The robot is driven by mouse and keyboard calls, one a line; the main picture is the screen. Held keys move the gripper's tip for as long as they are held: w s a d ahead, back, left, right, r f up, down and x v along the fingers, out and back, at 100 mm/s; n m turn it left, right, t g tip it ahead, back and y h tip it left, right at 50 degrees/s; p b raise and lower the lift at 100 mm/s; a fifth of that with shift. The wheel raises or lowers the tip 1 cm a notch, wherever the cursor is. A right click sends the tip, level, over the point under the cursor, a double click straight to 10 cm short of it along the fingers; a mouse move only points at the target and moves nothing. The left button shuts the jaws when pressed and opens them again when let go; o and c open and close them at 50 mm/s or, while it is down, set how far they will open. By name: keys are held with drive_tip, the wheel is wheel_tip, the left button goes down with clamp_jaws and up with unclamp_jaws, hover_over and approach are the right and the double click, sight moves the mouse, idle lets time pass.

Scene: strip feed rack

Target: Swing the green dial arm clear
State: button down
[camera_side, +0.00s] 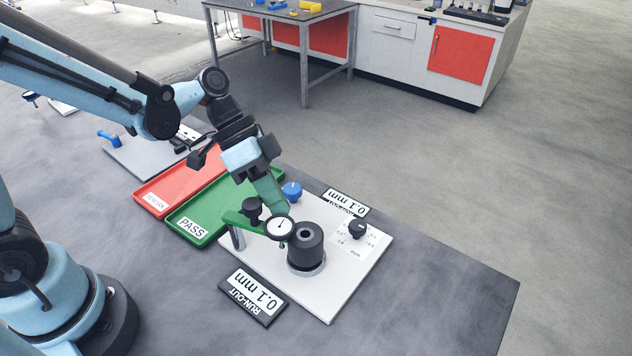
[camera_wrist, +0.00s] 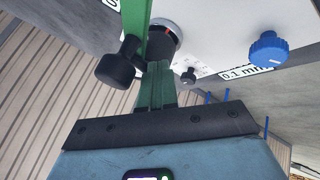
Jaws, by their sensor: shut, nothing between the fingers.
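The green dial arm (camera_side: 243,219) stands on a post on the white plate (camera_side: 340,292). It carries a round white dial gauge (camera_side: 280,228) at one end and a black knob (camera_side: 252,209) on top. The gauge is beside a black cylinder (camera_side: 306,246), overlapping its left edge in the side view. My gripper (camera_side: 284,209), with green fingers, is shut and empty, pointing down just behind the gauge. In the wrist view, the fingers (camera_wrist: 157,66) lie close beside the green arm (camera_wrist: 134,18) and its black knob (camera_wrist: 117,66). I cannot tell whether they touch it.
A blue knob (camera_side: 291,192) and a black knob (camera_side: 357,229) are on the plate. The green PASS tray (camera_side: 181,236) and a red tray (camera_side: 150,200) lie to the left. A RUN-OUT 0.1 mm sign (camera_side: 252,297) is in front. The table is clear at right.

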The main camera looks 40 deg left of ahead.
drive_tip(key=shift+s+d, duration=0.5)
drive_tip(key=shift+s, duration=0.2)
drive_tip(key=shift+s+d, duration=0.5)
drive_tip(key=shift+s, duration=0.2)
drive_tip(key=shift+s+d+m+g, duration=0.15)
drive_tip(key=shift+s+m+g, duration=0.35)
drive_tip(key=shift+m, duration=0.2)
drive_tip(key=shift+s+a+m+g+y, duration=0.1)
drive_tip(key=shift+s+a+m+g, duration=0.15)
drive_tip(key=shift+s+m, duration=0.45)
drive_tip(key=shift+s+a+m+g+y, duration=0.1)
drive_tip(key=shift+s+m+g, duration=0.25)
drive_tip(key=shift+s, duration=0.75)
drive_tip(key=shift+s+a+m+g+y, duration=0.1)
drive_tip(key=shift+s+a+m+g, duration=0.25)
drive_tip(key=shift+s, duration=0.65)
drive_tip(key=shift+d, duration=0.1)
wheel_tip(320, 180, up, 8)
hover_over(272, 227)
drive_tip(key=w+d, duration=0.1)
drive_tip(key=w, duration=0.3)
drive_tip(key=shift+s+d, duration=0.1)
